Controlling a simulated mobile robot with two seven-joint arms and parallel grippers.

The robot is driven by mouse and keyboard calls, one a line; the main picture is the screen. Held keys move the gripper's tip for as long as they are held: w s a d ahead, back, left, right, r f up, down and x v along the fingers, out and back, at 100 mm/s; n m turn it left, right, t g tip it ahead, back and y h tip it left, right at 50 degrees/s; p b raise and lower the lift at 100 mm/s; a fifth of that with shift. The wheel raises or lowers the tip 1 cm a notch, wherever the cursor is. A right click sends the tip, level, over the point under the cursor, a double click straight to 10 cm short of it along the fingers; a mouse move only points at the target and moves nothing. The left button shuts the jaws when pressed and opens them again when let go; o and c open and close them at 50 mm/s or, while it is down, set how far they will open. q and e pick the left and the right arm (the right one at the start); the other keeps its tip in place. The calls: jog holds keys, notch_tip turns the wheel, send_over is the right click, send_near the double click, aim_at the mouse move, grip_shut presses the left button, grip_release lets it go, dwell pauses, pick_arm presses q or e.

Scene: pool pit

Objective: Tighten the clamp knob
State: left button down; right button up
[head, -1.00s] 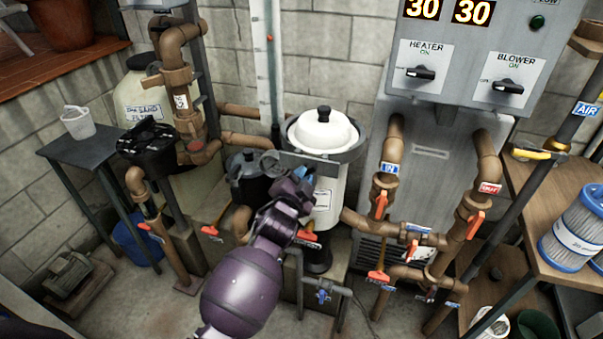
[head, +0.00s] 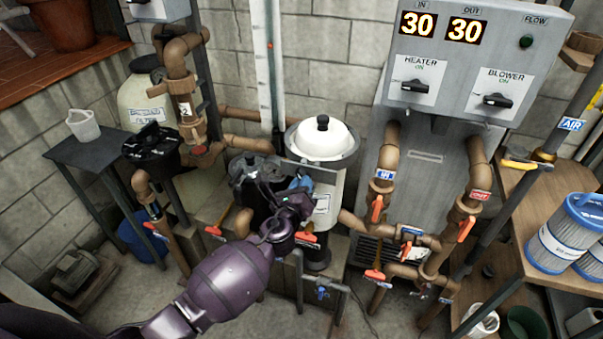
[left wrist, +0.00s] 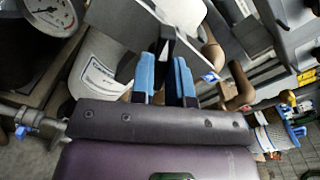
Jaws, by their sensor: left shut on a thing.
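The filter tank (head: 322,205) is a cream cylinder with a white domed lid (head: 318,138) and a dark clamp rim around it. My left gripper (head: 301,184) is at the front left of this tank, just below the rim, and hides the clamp knob in the head view. In the left wrist view, the gripper's blue fingers (left wrist: 165,78) are shut on a narrow black piece, seemingly the clamp knob (left wrist: 167,45). The knob's far end and its contact with the clamp are unclear. My right gripper is not in view.
Brown pipes with orange-handled valves (head: 376,209) stand right of the tank. A black pump-like pot (head: 250,185) is close on the left. A pressure gauge (left wrist: 45,20) is near the gripper in the wrist view. A grey heater panel (head: 455,75) stands behind right.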

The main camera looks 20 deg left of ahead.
pick_arm(q)
jog(key=shift+m, duration=3.5)
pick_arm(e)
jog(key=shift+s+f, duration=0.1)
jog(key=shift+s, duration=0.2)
pick_arm(q)
jog(key=c, duration=1)
grip_release()
jog(key=shift+s, duration=0.1)
jog(key=s, duration=0.6)
jog(key=shift+s, duration=0.4)
